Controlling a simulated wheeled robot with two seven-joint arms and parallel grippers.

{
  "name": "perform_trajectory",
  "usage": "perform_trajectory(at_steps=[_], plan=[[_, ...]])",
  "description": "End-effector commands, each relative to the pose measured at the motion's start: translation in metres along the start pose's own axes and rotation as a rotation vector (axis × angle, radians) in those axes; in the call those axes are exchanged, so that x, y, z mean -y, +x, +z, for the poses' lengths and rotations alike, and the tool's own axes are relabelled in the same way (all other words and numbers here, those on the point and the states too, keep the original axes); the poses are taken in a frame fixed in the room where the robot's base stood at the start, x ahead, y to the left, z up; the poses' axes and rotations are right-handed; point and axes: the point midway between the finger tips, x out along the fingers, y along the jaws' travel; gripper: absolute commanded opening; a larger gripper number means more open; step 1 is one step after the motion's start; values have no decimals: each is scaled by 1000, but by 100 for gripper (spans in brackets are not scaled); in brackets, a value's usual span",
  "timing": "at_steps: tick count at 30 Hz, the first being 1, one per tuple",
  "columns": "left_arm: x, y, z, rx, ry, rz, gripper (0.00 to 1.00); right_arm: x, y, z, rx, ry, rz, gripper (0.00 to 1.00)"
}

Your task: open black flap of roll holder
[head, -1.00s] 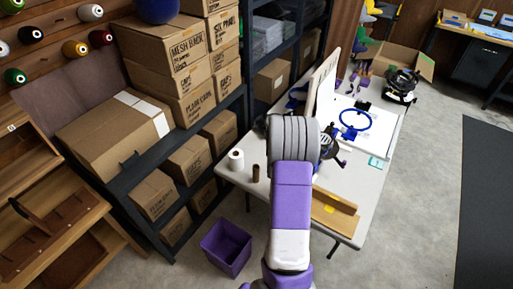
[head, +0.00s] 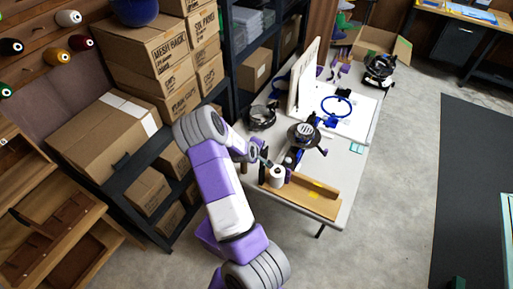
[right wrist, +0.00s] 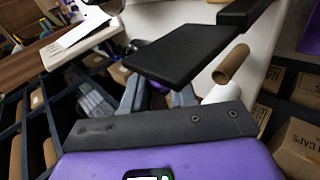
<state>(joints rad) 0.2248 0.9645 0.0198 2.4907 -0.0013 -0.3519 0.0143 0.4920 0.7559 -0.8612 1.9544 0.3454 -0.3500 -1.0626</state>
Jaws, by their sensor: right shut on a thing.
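The roll holder stands on the table, with a white roll (head: 278,177) in it and a dark upright part (head: 263,172) beside it. My right gripper (head: 264,158) reaches in at the holder's back left; the jaws are small and partly hidden in the head view. In the right wrist view a flat black flap (right wrist: 180,48) extends just beyond my right gripper's grey fingers (right wrist: 160,92). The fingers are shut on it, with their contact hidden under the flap. A black bar (right wrist: 243,13) shows beyond the flap. My left gripper is in neither current view.
Shelves with boxes (head: 150,190) flank the left.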

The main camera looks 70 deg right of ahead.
Motion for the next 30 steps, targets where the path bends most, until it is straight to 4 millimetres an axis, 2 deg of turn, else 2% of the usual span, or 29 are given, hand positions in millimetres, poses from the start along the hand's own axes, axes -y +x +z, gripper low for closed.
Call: perform_trajectory(at_steps=[1,5,6,10,20,23,30], plan=[[0,0,0,0,0,0,43,-6,0,-1,-4,4,13,0],[0,0,0,0,0,0,43,-6,0,-1,-5,4,14,0],[0,0,0,0,0,0,43,-6,0,-1,-5,4,14,28],[0,0,0,0,0,0,43,-4,0,-1,-4,3,11,47],[0,-1,0,0,0,0,43,-2,-3,-1,-2,1,4,47],[-1,-3,0,0,0,0,43,-2,-14,-2,-4,1,3,47],[-4,-10,0,0,0,0,43,-3,-52,-2,-5,2,4,47]])
